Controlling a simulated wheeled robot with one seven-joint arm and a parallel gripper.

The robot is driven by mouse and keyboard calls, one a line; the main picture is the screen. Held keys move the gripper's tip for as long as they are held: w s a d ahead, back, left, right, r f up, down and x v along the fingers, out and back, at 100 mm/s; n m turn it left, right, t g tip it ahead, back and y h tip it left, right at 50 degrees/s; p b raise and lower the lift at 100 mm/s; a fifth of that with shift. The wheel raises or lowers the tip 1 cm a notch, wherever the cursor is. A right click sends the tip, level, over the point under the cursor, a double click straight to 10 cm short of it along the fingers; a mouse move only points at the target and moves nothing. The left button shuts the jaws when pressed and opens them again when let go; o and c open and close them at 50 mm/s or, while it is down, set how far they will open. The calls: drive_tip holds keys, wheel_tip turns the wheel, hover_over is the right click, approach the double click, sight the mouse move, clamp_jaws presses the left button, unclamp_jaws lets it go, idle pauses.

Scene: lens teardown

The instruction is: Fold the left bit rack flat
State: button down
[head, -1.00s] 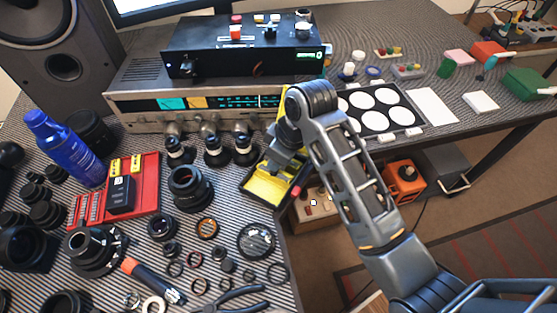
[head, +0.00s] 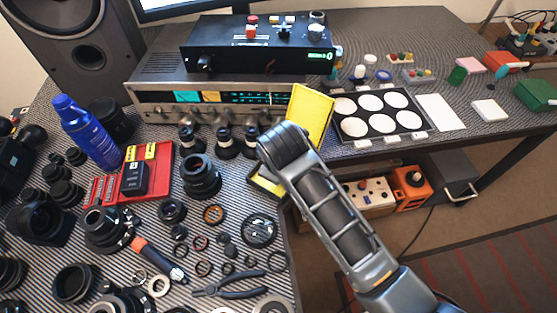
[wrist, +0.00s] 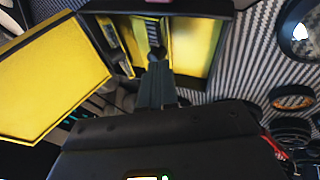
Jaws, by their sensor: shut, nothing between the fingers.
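A yellow-lined case with a dark rim (head: 262,187) lies near the table's right edge, mostly behind my arm. Its yellow lid (head: 310,115) stands raised. The wrist view shows the lid at left (wrist: 50,78) and the yellow case interior (wrist: 195,45) at top centre. A narrow grey and yellow rack-like piece (wrist: 113,42) stands tilted at the left side of the interior; I cannot tell for sure that it is the left bit rack. My gripper (wrist: 156,62) is shut and empty, its fingers reaching into the case beside that piece. In the head view my arm hides the gripper.
Lens barrels (head: 201,178) and loose rings stand left of the case, with pliers (head: 232,286) in front. A silver receiver (head: 205,100) is behind. A panel with white discs (head: 378,112) lies to the right. The table's edge drops off just right of the case.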

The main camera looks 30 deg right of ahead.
drive_tip(key=shift+s+a+f+t+h, duration=0.1)
drive_tip(key=shift+a+f+t+h, duration=0.15)
drive_tip(key=shift+h, duration=0.25)
idle(0.5)
drive_tip(key=shift+r+p, duration=0.5)
drive_tip(key=shift+p, duration=0.05)
drive_tip(key=r+p, duration=0.3)
drive_tip(key=shift+d+r, duration=0.1)
drive_tip(key=shift+d, duration=0.1)
drive_tip(key=s+r, duration=0.3)
drive_tip(key=r, duration=0.6)
drive_tip(key=shift+s+a, duration=0.3)
drive_tip(key=shift+a, duration=0.15)
